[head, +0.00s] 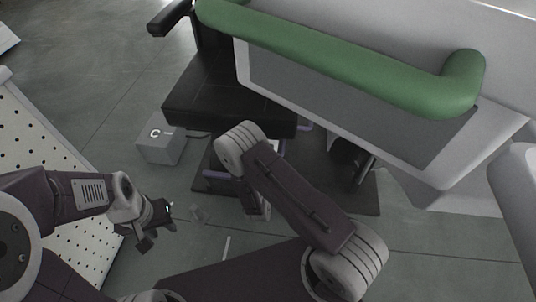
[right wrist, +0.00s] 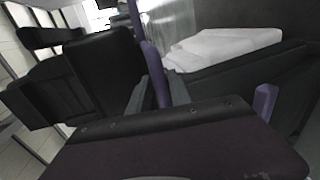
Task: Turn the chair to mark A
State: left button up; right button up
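The black chair seat (head: 225,100) shows near the upper middle of the head view, with a dark armrest (head: 170,18) at its upper left. Black padded parts (right wrist: 100,75), probably the chair's, show at the left of the right wrist view. My left gripper (head: 157,227) is apart from the chair, low on the left; its fingers look parted and empty. My right gripper (right wrist: 208,88) has two purple fingers set wide apart; I see no clear grip between them. In the head view my own arm partly hides it. I cannot make out mark A.
A grey box marked C (head: 162,140) stands on the floor left of the seat. A white bench with a green padded rail (head: 350,65) fills the upper right. A white perforated panel (head: 85,235) lies at the left. Some grey floor (head: 110,90) is clear at the upper left.

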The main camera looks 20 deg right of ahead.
jog(key=shift+o, duration=0.6)
jog(key=shift+a, duration=0.1)
jog(key=p+v, duration=0.3)
jog(key=v, duration=0.6)
